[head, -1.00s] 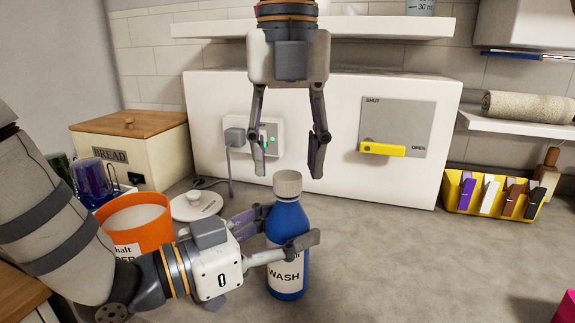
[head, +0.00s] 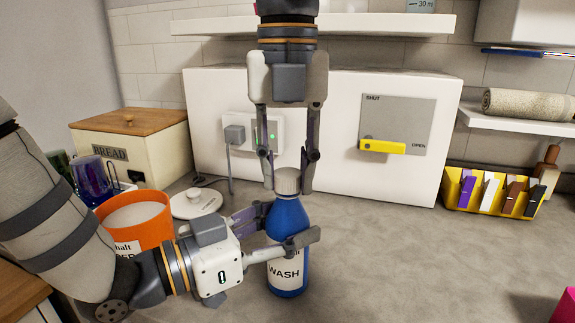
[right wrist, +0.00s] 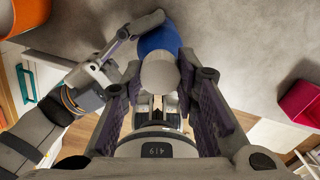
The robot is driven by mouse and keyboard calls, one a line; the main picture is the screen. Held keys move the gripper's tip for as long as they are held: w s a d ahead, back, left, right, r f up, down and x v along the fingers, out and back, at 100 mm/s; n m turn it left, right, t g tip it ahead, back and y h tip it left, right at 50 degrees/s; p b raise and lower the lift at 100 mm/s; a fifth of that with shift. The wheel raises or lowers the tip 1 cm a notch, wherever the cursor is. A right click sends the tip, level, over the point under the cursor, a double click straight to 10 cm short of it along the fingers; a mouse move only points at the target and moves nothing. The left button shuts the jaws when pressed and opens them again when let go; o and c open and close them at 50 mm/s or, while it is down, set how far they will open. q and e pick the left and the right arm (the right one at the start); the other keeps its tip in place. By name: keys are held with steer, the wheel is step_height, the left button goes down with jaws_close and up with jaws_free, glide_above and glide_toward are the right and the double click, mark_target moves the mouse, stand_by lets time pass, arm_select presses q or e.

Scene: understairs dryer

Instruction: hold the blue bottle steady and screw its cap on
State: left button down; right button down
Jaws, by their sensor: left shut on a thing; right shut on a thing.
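The blue bottle (head: 287,222) stands upright on the grey counter, with a white label reading WASH. Its pale cap (head: 287,181) sits on top of the neck; I cannot tell how tightly it is seated. My left gripper (head: 287,235) comes in from the left and is shut around the bottle's body. My right gripper (head: 288,183) points down from above, its fingers shut on the cap from both sides. In the right wrist view the cap (right wrist: 160,72) shows between the two finger pads, with the blue bottle (right wrist: 158,38) behind it.
An orange tub (head: 138,222), a white lid (head: 196,203) and a bread box (head: 135,146) are to the left. A white box with a yellow handle (head: 382,147) stands behind. A yellow tray of pegs (head: 463,201) is at right.

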steer(key=m, duration=1.7)
steer(key=shift+m, duration=0.4)
steer(key=m, duration=0.4)
steer(key=shift+f, duration=0.1)
steer(key=m, duration=0.3)
steer(key=shift+m, duration=0.3)
steer(key=m, duration=0.6)
